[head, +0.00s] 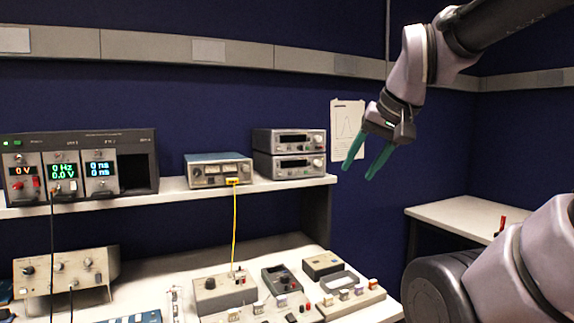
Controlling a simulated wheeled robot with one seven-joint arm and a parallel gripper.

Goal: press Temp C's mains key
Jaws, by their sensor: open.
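My gripper (358,172) hangs in the air at upper right, its two teal fingers apart and empty, pointing down and left. No label reading Temp C can be read, so I cannot tell which unit it is. Two stacked grey units with dark displays stand on the shelf, an upper one (304,136) and a lower one (262,164). The gripper appears to their right in the picture and touches neither. Their small front controls are too small to tell apart, and no mains key can be made out.
A meter unit (205,171) with a yellow cable and a module rack (137,152) with lit displays share the shelf (110,201). Several small instruments, including a grey box (224,296), crowd the bench below. A side table (455,212) stands at right. A paper sheet (347,115) hangs behind the gripper.

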